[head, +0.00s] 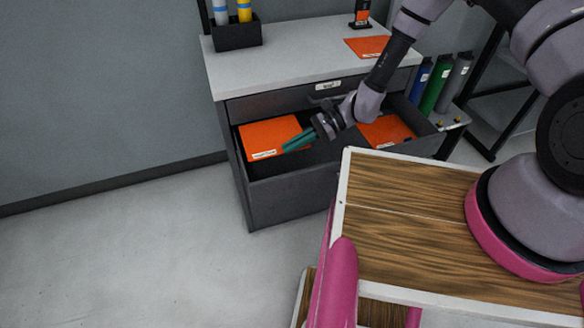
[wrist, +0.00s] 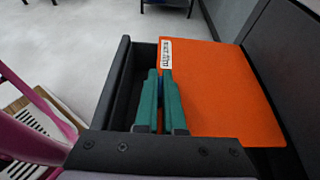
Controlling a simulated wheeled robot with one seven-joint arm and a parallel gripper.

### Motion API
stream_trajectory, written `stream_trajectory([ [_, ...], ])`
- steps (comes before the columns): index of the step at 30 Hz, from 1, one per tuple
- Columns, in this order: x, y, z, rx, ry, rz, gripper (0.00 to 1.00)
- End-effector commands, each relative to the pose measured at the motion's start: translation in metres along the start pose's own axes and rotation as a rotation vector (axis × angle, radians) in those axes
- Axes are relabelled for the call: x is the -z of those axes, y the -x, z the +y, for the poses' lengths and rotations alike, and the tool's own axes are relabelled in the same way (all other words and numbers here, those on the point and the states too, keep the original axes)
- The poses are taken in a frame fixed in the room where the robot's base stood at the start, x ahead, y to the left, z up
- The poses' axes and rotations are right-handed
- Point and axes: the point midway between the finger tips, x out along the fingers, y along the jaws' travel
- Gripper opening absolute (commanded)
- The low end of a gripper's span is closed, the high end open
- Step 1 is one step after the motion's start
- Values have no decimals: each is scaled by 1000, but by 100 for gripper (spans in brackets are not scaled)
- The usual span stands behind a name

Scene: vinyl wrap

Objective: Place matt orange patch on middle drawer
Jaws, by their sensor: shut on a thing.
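An orange patch (head: 270,138) with a white label at its front edge is in the left part of an open dark drawer (head: 300,176) of the cabinet. My gripper (head: 291,145), with teal fingers, reaches into this drawer and is shut on the patch's edge near the label. In the wrist view the orange patch (wrist: 222,95) extends right of the fingers (wrist: 161,76). Whether it rests fully on the drawer floor cannot be told. A second orange patch (head: 386,131) lies in the right part of the drawer, partly hidden by my arm.
A closed labelled drawer front (head: 270,103) is above the open drawer. Colored rolls (head: 437,84) stand at right. Floor at left is clear.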

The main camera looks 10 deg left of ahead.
Motion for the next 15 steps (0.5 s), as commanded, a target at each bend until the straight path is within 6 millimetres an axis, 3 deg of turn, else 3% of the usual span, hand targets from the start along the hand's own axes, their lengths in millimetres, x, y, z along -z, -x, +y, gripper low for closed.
stream_trajectory([
  [1,14,-6,1,-1,-3,-1,0],
  [6,48,-20,0,0,-1,-1,0],
  [15,71,-30,0,0,-1,-1,0],
])
